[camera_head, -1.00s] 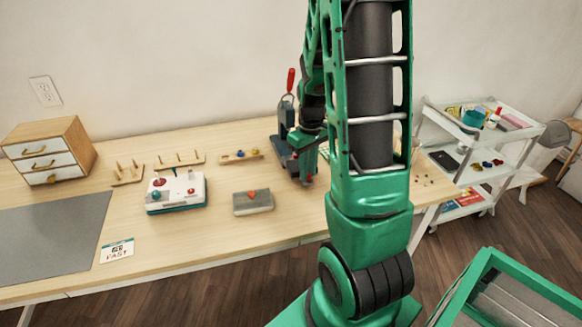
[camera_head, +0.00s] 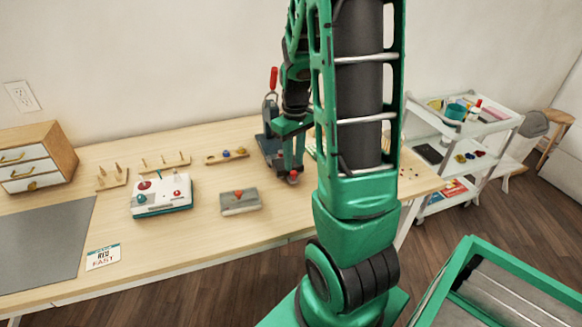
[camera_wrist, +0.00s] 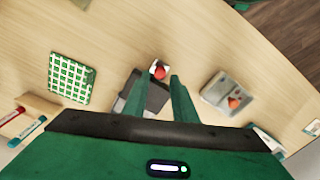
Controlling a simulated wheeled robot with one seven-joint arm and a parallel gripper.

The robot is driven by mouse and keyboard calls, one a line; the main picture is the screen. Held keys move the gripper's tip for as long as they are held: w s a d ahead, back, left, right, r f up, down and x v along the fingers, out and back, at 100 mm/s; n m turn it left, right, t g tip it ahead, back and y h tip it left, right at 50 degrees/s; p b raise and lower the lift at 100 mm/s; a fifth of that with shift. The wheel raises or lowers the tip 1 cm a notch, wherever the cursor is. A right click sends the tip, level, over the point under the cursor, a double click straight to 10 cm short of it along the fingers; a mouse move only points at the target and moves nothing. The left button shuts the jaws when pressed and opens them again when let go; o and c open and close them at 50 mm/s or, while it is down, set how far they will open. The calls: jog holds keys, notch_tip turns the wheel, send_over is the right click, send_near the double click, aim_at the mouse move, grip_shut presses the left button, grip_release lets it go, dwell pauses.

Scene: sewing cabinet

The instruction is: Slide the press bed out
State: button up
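The press (camera_head: 271,108) is dark blue-grey with a red-handled lever and stands at the back of the table, partly behind my arm. Its dark bed (camera_wrist: 156,98) shows in the wrist view, with a red knob (camera_wrist: 158,70) on a pale mount at its front end. The knob also shows in the head view (camera_head: 293,177), toward the table's front. My gripper (camera_wrist: 157,79) is open, its two green fingers apart above the bed. The knob appears just beyond and between the fingertips, and nothing is held. I cannot tell the height gap.
A grey block with a red-orange button (camera_head: 240,200) and a white control box (camera_head: 161,195) stand left of the press. A green gridded tile (camera_wrist: 72,76) lies beside the bed in the wrist view. A white cart (camera_head: 470,135) stands right of the table.

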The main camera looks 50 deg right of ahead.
notch_tip(320, 180, up, 7)
dwell(0.3)
dwell(0.5)
jog(key=s+a+r+m, duration=0.1)
jog(key=s+a+m, duration=0.2)
jog(key=s, duration=0.6)
jog(key=s+a+r+m, duration=0.2)
jog(key=s+a, duration=0.6)
jog(key=s, duration=0.1)
jog(key=shift+s+m, duration=0.15)
jog(key=shift+m, duration=0.25)
jog(key=shift+w+f, duration=0.2)
jog(key=shift+w, duration=0.4)
